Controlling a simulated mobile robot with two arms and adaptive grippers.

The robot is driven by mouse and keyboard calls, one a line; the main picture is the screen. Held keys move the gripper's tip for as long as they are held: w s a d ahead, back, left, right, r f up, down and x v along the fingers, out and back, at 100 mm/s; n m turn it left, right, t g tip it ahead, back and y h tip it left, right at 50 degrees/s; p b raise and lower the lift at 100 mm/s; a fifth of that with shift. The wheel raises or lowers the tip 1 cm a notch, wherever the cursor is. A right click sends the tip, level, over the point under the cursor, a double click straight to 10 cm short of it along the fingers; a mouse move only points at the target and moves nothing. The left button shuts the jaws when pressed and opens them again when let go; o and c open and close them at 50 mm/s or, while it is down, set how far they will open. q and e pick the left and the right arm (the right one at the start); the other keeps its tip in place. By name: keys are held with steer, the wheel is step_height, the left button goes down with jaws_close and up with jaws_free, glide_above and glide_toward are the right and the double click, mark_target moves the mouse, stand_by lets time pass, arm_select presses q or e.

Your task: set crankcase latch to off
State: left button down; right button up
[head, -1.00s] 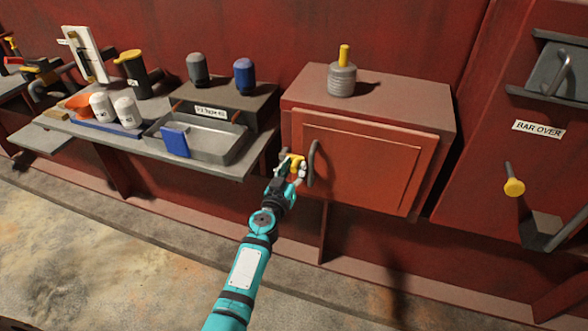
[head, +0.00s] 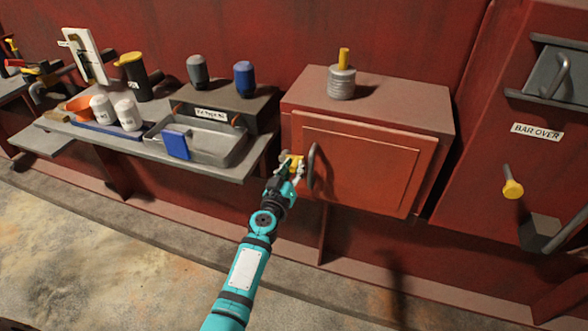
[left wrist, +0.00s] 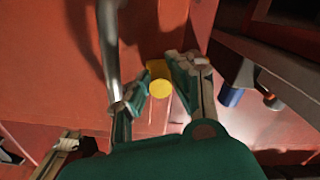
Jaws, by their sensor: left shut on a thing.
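The red cabinet (head: 365,165) has a closed door with a grey curved handle (head: 312,167). A small yellow latch (head: 295,159) sits at the door's left edge, beside the handle. The latch's round yellow end also shows in the left wrist view (left wrist: 161,88), between my fingertips. My left gripper (head: 290,168) is shut on the latch, and its fingers partly hide it. The grey handle runs close beside the left finger in the wrist view (left wrist: 108,45). I cannot read any mark for the latch's positions. My right gripper is not in view.
A grey bench with a metal tray (head: 222,150), a blue block (head: 176,144) and bottles stands left of the cabinet. A grey ribbed part with a yellow top (head: 342,80) stands on the cabinet. A yellow-ended lever (head: 512,188) projects at the right.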

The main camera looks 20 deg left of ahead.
mark_target(282, 156)
arm_select(q)
steer(key=n, duration=0.1)
steer(key=r+n, duration=0.1)
steer(key=n, duration=0.1)
steer(key=r+n+p, duration=0.1)
steer(key=shift+a+n, duration=0.3)
steer(key=shift+a, duration=0.05)
steer(key=n, duration=0.2)
steer(key=a+r+n+p, duration=0.1)
steer(key=shift+n, duration=0.4)
steer(key=n, duration=0.1)
steer(key=a+n, duration=0.1)
steer(key=n, duration=0.2)
steer(key=shift+a+r, duration=0.25)
steer(key=shift+r, duration=0.1)
steer(key=n, duration=0.1)
steer(key=a+n, duration=0.1)
steer(key=n, duration=0.1)
steer(key=shift+a, duration=0.15)
steer(key=shift+n, duration=0.3)
steer(key=c, duration=1.5)
jaws_free()
steer(key=shift+o, duration=0.2)
